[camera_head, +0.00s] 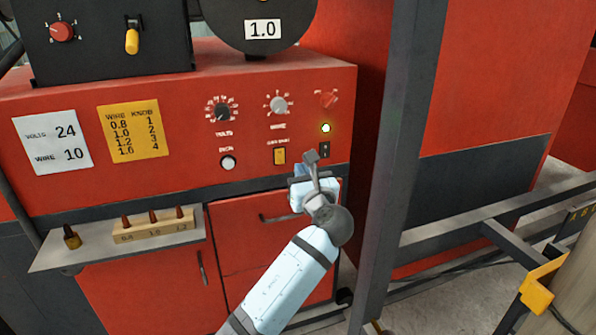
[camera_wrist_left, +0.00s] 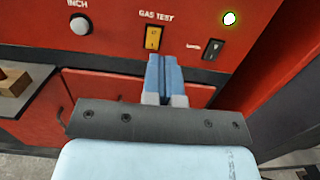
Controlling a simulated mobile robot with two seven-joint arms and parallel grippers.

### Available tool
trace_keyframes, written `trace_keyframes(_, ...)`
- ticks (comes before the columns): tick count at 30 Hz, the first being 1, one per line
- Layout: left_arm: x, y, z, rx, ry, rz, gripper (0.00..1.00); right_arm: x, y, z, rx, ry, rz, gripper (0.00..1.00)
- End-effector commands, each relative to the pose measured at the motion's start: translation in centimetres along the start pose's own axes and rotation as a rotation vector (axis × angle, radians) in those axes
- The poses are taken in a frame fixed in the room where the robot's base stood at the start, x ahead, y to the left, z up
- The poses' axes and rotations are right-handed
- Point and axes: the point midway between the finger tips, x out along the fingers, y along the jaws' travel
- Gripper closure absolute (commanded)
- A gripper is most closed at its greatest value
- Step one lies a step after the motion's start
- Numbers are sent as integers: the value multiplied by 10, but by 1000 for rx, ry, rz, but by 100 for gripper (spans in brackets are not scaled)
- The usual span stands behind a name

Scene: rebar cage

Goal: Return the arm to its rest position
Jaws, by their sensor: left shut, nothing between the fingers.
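My left arm (camera_head: 285,285) reaches up from the bottom of the head view to the front of a red welding machine (camera_head: 80,95). My left gripper (camera_head: 311,156) is in front of the panel's lower right part, near a small black switch (camera_head: 325,150). In the left wrist view the two blue fingers (camera_wrist_left: 164,75) are together with nothing between them. They point at the panel just below and right of the yellow gas test switch (camera_wrist_left: 154,38). Whether the fingertips touch the panel cannot be told. My right gripper is not in view.
A lit lamp (camera_head: 325,128) glows above the black switch. A grey upright post (camera_head: 400,150) stands close to the right of my arm. A shelf (camera_head: 60,256) with a wooden block (camera_head: 153,232) of copper tips juts out at the left. A drawer (camera_head: 250,235) lies below the panel.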

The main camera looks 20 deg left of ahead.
Motion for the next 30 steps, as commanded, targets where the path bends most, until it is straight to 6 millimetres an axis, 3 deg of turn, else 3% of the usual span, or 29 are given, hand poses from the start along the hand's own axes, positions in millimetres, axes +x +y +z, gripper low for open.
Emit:
trace_keyframes(8, 0, 0, 0, -1, 1, 0, 100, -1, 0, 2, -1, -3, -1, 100)
trace_keyframes(11, -3, 2, -14, -33, 26, -16, 100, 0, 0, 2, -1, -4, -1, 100)
trace_keyframes(14, -12, 9, -52, -149, 105, -62, 100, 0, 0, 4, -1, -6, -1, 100)
trace_keyframes(17, -33, 23, -114, -367, 251, -117, 100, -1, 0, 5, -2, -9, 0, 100)
trace_keyframes(21, -83, 54, -204, -773, 514, -130, 100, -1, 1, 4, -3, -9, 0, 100)
trace_keyframes(24, -126, 81, -256, -1077, 701, -72, 100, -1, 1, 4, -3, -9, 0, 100)
trace_keyframes(30, -220, 146, -326, -1698, 1026, 214, 100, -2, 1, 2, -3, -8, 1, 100)
